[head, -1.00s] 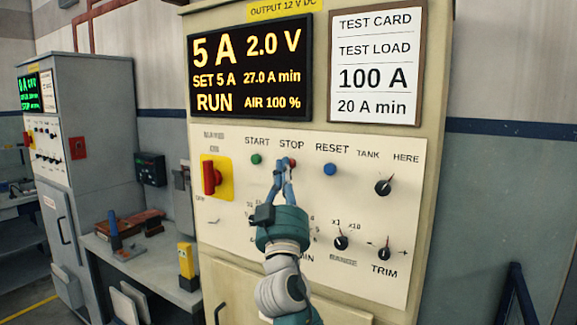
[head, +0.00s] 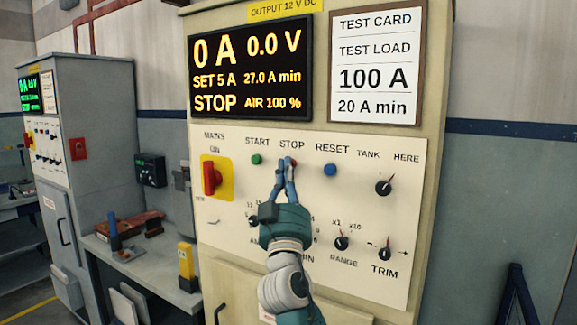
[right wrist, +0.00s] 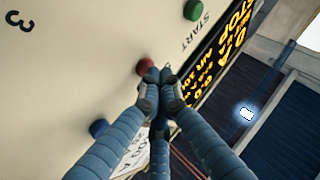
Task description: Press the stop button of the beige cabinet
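The beige cabinet (head: 430,60) stands in front of me with a cream control panel (head: 395,270). Its red stop button (head: 294,165) sits under the STOP label, partly hidden by my right gripper (head: 286,162). In the right wrist view the red button (right wrist: 144,69) lies just beyond the tips of the right gripper (right wrist: 158,80). Those fingers are drawn together with nothing held. I cannot tell whether the tips touch the button. The display (head: 250,70) reads 0 A, 0.0 V, SET 5 A and STOP. My left gripper is not in view.
The green start button (head: 257,159) is left of the stop button, and the blue reset button (head: 330,169) is right of it. A red mains switch (head: 212,179) and several black knobs share the panel. A workbench (head: 155,262) and a grey cabinet (head: 95,95) stand left.

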